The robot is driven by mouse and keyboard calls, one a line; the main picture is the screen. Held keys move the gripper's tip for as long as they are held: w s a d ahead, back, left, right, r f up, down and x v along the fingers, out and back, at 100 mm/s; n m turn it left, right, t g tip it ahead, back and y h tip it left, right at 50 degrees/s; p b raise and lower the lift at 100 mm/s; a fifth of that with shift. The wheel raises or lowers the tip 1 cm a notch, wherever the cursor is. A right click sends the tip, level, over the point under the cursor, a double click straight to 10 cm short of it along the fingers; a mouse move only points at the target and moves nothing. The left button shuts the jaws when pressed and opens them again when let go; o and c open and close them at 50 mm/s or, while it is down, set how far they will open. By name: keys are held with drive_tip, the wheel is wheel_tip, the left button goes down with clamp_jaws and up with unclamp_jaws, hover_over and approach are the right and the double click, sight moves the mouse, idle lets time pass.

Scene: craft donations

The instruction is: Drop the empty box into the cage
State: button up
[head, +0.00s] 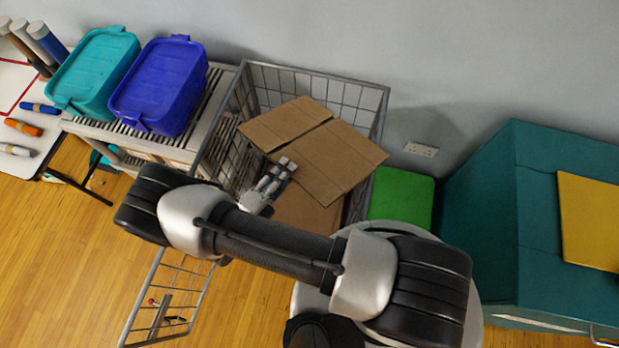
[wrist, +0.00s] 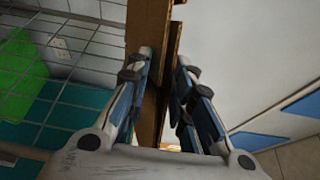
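The brown cardboard box (head: 335,160) shows over the wire cage (head: 362,93) in the head view, with broad flaps facing up. I cannot tell how far it sits below the cage rim, and its inside is hidden. My gripper (head: 280,172) is at the box's left edge, over the cage. My arm hides part of the cage's front.
A teal tub (head: 95,70) and a blue tub (head: 162,85) stand on a slatted bench left of the cage. The cage's gate (head: 150,318) hangs open over the wooden floor. A green block (head: 402,195) and a big teal container (head: 490,215) stand to the right.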

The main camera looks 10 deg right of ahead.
drive_tip(key=shift+o, duration=1.2)
drive_tip(key=shift+a, duration=0.1)
